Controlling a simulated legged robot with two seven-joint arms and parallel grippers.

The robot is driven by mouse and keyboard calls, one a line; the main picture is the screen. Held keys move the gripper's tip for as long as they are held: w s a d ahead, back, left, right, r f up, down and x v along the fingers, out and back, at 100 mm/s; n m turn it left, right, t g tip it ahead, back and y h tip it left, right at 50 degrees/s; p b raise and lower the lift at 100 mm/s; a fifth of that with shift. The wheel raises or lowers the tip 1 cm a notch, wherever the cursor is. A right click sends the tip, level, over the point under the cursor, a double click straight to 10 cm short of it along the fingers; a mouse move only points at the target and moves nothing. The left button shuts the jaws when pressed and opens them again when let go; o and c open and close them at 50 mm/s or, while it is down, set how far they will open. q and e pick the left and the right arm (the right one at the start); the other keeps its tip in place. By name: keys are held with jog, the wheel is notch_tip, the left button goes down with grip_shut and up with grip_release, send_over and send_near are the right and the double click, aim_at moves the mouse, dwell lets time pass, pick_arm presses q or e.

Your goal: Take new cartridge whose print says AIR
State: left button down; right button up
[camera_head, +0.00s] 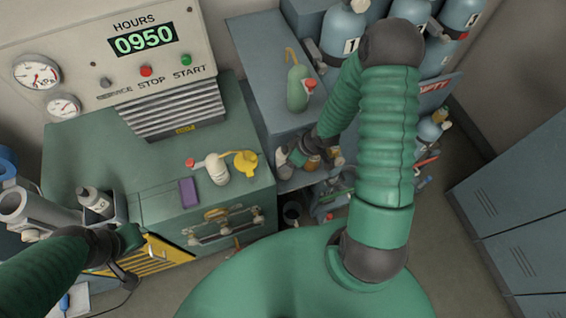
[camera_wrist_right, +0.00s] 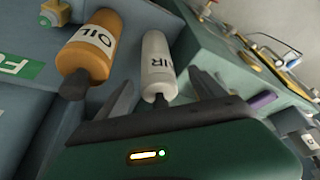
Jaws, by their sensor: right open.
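A white cartridge (camera_wrist_right: 158,62) stands out in the right wrist view, its print reading "IR" with the first letter cut off or hidden. My right gripper (camera_wrist_right: 163,82) is open, with one finger on each side of this cartridge's lower end; I cannot tell whether they touch it. An orange cartridge (camera_wrist_right: 88,52) printed OIL is just left of the fingers. In the head view my right gripper (camera_head: 304,150) is low at the shelf beside the green cabinet and partly hides the cartridges. My left gripper (camera_head: 118,245) is at the lower left, its fingers unclear.
A green bottle (camera_head: 298,88) stands on the grey unit behind. Numbered cylinders (camera_head: 345,35) fill the back rack. The floor at right is clear before grey lockers (camera_head: 520,190).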

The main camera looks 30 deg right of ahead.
jog(key=shift+w+a+f, duration=0.1)
jog(key=shift+w+a, duration=0.05)
jog(key=shift+w, duration=0.3)
jog(key=x, duration=0.5)
jog(key=shift+w+d+f, duration=0.15)
jog(key=shift+d+f, duration=0.05)
jog(key=shift+d, duration=0.2)
jog(key=shift+a+r, duration=0.15)
jog(key=shift+a, duration=0.1)
jog(key=shift+c, duration=1.8)
jog(key=shift+d, duration=0.1)
grip_shut()
